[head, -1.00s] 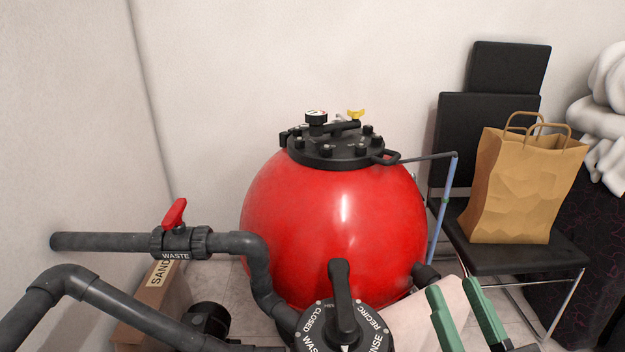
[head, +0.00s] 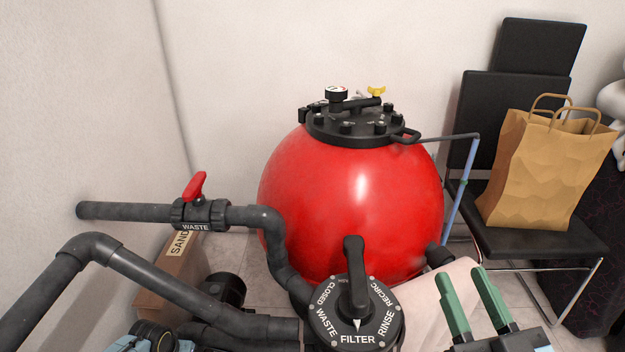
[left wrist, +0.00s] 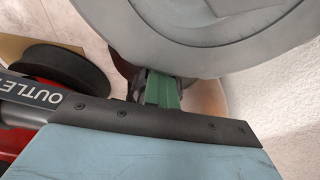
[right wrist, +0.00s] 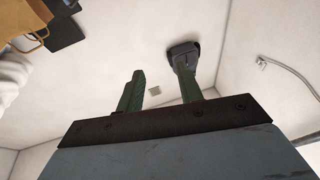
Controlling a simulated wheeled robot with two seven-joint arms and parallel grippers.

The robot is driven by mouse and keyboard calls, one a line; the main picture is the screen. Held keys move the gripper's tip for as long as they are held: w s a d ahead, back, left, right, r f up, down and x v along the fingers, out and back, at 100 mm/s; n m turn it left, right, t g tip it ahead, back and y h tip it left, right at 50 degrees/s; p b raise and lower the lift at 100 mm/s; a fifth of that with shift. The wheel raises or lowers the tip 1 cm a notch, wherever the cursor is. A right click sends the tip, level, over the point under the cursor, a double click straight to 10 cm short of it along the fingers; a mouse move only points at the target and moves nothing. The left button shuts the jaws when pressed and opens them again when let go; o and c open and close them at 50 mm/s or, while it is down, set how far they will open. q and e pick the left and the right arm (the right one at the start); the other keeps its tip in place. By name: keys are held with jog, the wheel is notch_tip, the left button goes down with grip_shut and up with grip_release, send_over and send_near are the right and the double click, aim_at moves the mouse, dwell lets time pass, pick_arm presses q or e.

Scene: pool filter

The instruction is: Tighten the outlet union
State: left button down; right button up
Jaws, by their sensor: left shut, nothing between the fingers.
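The outlet union itself I cannot pick out for sure. In the left wrist view a strip lettered OUTLET (left wrist: 35,95) lies at the left, beside a dark round part (left wrist: 60,72) with red behind it. My left gripper (left wrist: 163,88) has its green fingers together, empty, below a large grey disc (left wrist: 190,30) that fills the top. In the head view only blue and black parts of my left arm show at the bottom left; its fingers are hidden. My right gripper (head: 468,298) is open and empty, fingers apart, at the lower right.
A red filter tank (head: 350,200) stands in the middle, the multiport valve (head: 357,315) in front of it. Grey pipe with the red-handled WASTE valve (head: 200,212) runs left. A paper bag (head: 540,165) sits on a black chair (head: 570,238) at right.

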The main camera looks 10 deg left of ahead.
pick_arm(q)
jog(key=shift+a, duration=1.05)
pick_arm(e)
jog(key=shift+f+g, duration=0.5)
jog(key=shift+f, duration=0.3)
pick_arm(q)
jog(key=shift+a, duration=0.25)
pick_arm(e)
jog(key=shift+d+r, duration=0.1)
jog(key=shift+r, duration=0.05)
pick_arm(q)
jog(key=shift+w+a+r, duration=0.1)
pick_arm(e)
jog(key=shift+w+r, duration=0.1)
jog(key=shift+r, duration=0.2)
jog(key=shift+t, duration=0.3)
